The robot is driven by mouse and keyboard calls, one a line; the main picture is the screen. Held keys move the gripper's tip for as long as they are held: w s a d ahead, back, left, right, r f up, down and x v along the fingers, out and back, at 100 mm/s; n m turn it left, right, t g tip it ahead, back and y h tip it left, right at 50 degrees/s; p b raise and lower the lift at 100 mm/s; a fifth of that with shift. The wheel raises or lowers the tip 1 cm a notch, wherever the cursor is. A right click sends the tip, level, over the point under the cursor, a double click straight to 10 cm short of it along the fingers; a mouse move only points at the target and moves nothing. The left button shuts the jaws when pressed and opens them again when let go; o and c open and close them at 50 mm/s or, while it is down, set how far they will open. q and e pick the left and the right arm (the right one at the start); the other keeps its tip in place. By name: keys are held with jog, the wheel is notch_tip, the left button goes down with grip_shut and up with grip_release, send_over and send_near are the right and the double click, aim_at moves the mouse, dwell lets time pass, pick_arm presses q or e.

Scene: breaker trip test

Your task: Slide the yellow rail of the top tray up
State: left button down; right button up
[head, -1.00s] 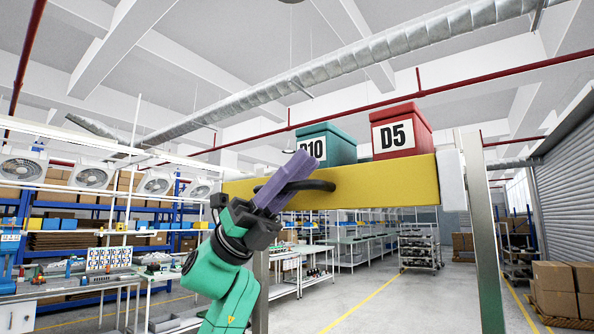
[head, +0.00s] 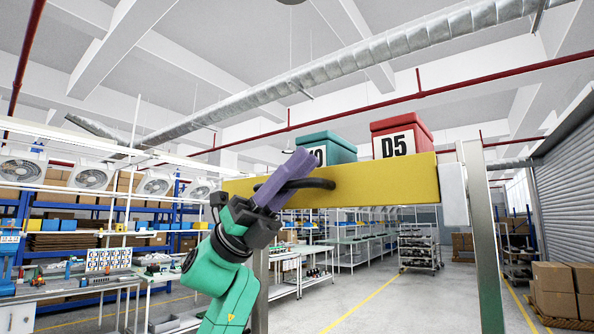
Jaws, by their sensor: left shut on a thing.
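The yellow rail (head: 385,182) of the top tray runs across the middle of the head view, roughly level. A black curved handle (head: 322,184) stands out from its front, left of the middle. My left gripper (head: 289,179), with purple fingers, comes up from below and is shut on the handle. The fingers hide part of the handle and the rail. Behind the rail, a teal box (head: 338,147) and a red box (head: 402,140) marked D5 show above the rail's top edge. Their lower parts are hidden. The teal box's label is partly covered by my gripper. My right gripper is out of view.
A grey upright post (head: 480,240) stands at the rail's right end, with a white block (head: 453,193) beside it. Workbenches and shelving fill the left background. Cardboard boxes (head: 562,285) are stacked at the lower right. The space above the two boxes looks clear.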

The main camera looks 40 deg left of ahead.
aim_at(294, 181)
pick_arm(q)
notch_tip(294, 181, up, 4)
jog(key=shift+p, duration=1.1)
jog(key=shift+a+f, duration=0.1)
jog(key=shift+a, duration=0.1)
jog(key=c, duration=0.8)
grip_release()
jog(key=shift+c, duration=0.2)
jog(key=shift+d, duration=0.1)
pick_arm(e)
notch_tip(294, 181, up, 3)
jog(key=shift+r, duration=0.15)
pick_arm(q)
jog(key=shift+f, duration=0.1)
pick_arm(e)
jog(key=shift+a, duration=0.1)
pick_arm(q)
jog(key=shift+f+b, duration=0.2)
jog(key=shift+b, duration=0.2)
jog(key=b+v, duration=0.4)
jog(key=v, duration=0.2)
jog(key=shift+f, duration=0.25)
jog(key=b+v, duration=0.3)
jog(key=v, duration=0.5)
jog(key=shift+s+a+r, duration=0.2)
jog(key=shift+r, duration=0.1)
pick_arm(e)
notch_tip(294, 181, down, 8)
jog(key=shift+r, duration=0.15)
